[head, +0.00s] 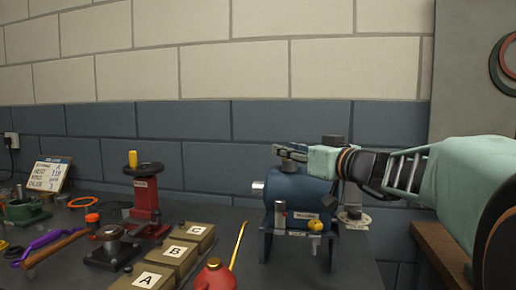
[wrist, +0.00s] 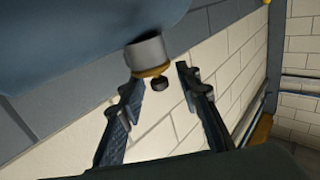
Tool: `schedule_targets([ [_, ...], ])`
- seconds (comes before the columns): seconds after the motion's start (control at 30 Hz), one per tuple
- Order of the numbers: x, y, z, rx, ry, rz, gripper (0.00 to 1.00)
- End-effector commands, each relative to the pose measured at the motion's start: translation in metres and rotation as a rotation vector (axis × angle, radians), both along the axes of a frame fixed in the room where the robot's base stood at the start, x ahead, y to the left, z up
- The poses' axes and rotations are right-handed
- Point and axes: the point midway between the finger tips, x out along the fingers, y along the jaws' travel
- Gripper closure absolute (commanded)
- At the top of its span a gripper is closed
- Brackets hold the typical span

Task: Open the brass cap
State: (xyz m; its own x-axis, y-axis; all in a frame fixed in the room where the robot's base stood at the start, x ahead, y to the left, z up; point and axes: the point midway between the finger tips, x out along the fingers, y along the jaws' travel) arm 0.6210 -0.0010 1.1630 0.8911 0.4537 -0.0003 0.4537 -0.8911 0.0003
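The blue cylindrical casing (head: 290,190) lies on its side on a stand in the head view, and its blue side (wrist: 70,40) fills the wrist view's upper left. In the wrist view a grey neck (wrist: 147,52) projects from it, with a brass-coloured cap (wrist: 154,70) and a small dark knob (wrist: 159,84) at its end. My gripper (head: 286,153) is above the casing in the head view. In the wrist view its fingers (wrist: 157,80) are open, one on each side of the knob, with gaps visible. In the head view the fingers mostly hide the cap.
A red press (head: 146,195) with a yellow knob stands left of the casing. Boxes A, B and C (head: 168,256), a red oil can (head: 214,276) and a dark clamp base (head: 113,250) are in front. A dark cylinder (head: 333,141) is behind my gripper. The wall is close behind.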

Motion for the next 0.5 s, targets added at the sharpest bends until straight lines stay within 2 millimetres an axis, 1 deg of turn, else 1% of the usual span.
schedule_targets([
  [0.13,0.0000,0.0001,-0.0002,0.000,0.000,0.000,0.70],
  [0.4,-0.0001,0.0000,0.0000,0.000,0.000,0.000,0.99],
  [0.5,-0.0001,0.0000,0.0001,0.000,0.000,0.000,1.00],
])
